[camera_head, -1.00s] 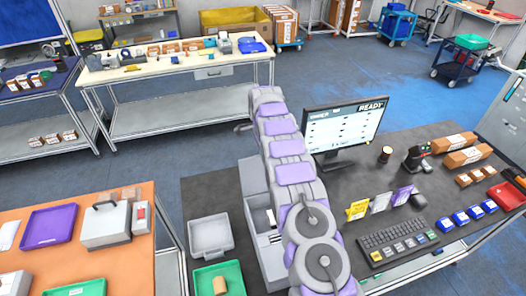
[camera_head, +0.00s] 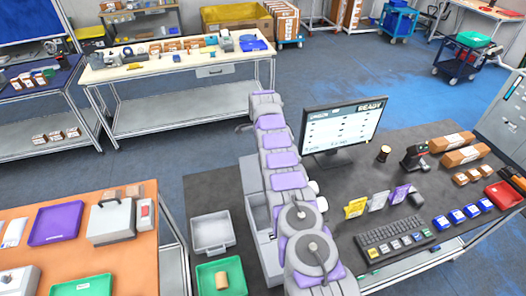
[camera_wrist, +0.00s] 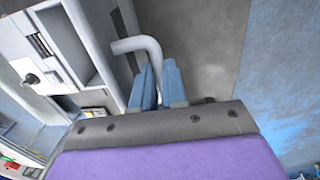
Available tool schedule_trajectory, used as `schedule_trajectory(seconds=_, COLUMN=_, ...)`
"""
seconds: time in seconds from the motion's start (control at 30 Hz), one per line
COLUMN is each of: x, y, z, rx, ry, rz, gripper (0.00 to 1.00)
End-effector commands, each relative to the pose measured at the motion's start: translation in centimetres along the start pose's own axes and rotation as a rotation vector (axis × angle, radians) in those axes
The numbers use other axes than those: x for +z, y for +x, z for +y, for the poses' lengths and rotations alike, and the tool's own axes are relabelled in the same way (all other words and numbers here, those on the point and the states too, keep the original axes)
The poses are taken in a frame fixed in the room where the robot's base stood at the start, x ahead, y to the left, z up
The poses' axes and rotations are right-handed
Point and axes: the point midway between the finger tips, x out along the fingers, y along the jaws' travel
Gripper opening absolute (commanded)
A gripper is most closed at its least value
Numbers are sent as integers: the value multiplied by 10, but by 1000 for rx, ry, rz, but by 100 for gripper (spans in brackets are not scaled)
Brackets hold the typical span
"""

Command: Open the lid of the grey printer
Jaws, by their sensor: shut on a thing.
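The grey printer (camera_head: 252,181) stands on the dark desk, left of the monitor, and my arm hides much of its right side in the head view. Its open interior shows beside my arm, and an upright grey panel at its back looks like the raised lid, though I cannot tell its exact angle. In the wrist view, a bent grey handle (camera_wrist: 135,45) runs down between the blue fingers of my gripper (camera_wrist: 158,78). My gripper is shut on this handle. The printer's open grey bay (camera_wrist: 70,45) shows left of it. The fingers are hidden in the head view.
The monitor (camera_head: 343,128) stands close right of my arm. A grey tray (camera_head: 212,234) and a green tray (camera_head: 222,276) lie left of the printer. A keyboard (camera_head: 396,245) and small sign cards are at the right. Blue floor is open behind the desk.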

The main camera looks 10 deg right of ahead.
Motion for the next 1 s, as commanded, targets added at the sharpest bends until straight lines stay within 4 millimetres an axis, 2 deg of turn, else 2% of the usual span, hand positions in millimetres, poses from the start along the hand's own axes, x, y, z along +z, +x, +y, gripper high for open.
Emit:
schedule_trajectory(seconds=0.57, x=2, y=-4, z=-6, rx=-22, ry=-5, rz=1, gripper=0)
schedule_trajectory(seconds=0.6, x=2, y=-4, z=-6, rx=-22, ry=-5, rz=1, gripper=13)
schedule_trajectory(seconds=0.8, x=2, y=-3, z=-5, rx=-18, ry=-4, rz=1, gripper=32)
schedule_trajectory(seconds=0.87, x=1, y=-3, z=-4, rx=-17, ry=-4, rz=1, gripper=38)
schedule_trajectory(seconds=1.0, x=1, y=-4, z=-4, rx=-16, ry=-2, rz=1, gripper=38)
